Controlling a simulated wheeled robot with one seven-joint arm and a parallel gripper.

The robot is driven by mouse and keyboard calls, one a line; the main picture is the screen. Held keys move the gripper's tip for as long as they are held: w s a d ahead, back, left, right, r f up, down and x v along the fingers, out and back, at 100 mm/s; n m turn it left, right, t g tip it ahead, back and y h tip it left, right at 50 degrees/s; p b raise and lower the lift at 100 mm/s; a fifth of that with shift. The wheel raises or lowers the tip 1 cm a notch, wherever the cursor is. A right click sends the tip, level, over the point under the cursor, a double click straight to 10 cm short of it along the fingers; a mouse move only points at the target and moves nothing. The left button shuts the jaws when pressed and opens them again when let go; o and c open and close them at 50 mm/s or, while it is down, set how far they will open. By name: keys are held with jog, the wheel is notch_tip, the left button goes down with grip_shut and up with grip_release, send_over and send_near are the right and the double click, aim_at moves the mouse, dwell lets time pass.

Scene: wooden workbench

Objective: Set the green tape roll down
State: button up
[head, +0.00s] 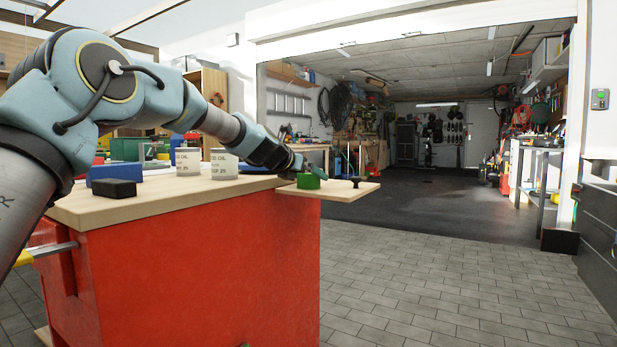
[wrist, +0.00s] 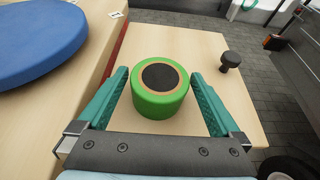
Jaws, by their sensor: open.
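The green tape roll (wrist: 160,100) stands flat on a light wooden board (wrist: 190,45) in the wrist view. In the head view the roll (head: 308,181) sits on the same board (head: 340,192), which juts out from the right end of the workbench. My gripper (wrist: 164,88) is open, with one teal finger on each side of the roll. Gaps show between the fingers and the roll, wider on the right. In the head view my gripper (head: 300,168) is at the roll, and its fingers are partly hidden.
A black knob (wrist: 230,61) stands on the board right of the roll. A blue round object (wrist: 38,40) lies on the workbench at left. The workbench top (head: 150,196) also holds a black block (head: 114,188), a blue block (head: 103,172) and white labelled containers (head: 223,164).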

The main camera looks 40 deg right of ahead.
jog(key=b+v, duration=0.1)
jog(key=v, duration=1)
jog(key=shift+a, duration=0.2)
